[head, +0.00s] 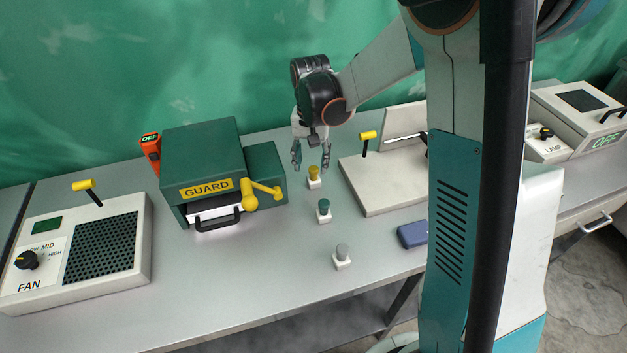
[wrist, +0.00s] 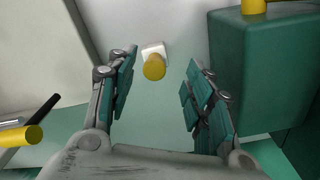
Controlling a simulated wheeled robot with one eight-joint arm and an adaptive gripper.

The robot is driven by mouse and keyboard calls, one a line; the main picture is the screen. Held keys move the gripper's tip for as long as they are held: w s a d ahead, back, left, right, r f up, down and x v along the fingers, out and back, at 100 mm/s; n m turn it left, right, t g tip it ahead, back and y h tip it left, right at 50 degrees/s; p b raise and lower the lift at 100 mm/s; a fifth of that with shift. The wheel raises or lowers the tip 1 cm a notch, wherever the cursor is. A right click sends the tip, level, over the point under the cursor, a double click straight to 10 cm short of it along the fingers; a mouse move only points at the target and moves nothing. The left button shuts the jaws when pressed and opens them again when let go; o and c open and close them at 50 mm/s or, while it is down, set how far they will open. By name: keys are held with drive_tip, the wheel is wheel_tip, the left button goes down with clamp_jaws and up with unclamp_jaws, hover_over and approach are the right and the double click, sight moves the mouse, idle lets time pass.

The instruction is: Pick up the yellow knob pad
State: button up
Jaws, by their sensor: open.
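The yellow knob pad (head: 314,172) stands upright on the table, a yellow knob on a small white base, to the right of the green GUARD box. In the wrist view the yellow knob pad (wrist: 154,66) lies between the two fingers, a little beyond their tips. My gripper (head: 311,164) points down just above it, and in the wrist view my gripper (wrist: 158,75) is open and empty. I cannot tell whether a finger touches the pad.
The green GUARD box (head: 205,150) with its yellow crank stands close on the left. A white lever press (head: 375,190) stands on the right. A green knob pad (head: 323,207) and a grey knob pad (head: 342,252) stand nearer the front. A blue case (head: 412,234) lies front right.

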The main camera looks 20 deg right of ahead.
sight(314, 168)
drive_tip(key=f, duration=0.1)
drive_tip(key=f+b, duration=0.1)
drive_tip(key=f, duration=0.1)
drive_tip(key=d+f+b, duration=0.1)
drive_tip(key=f, duration=0.1)
drive_tip(key=shift+w+f, duration=0.15)
drive_tip(key=shift+w, duration=0.25)
drive_tip(key=c, duration=1.1)
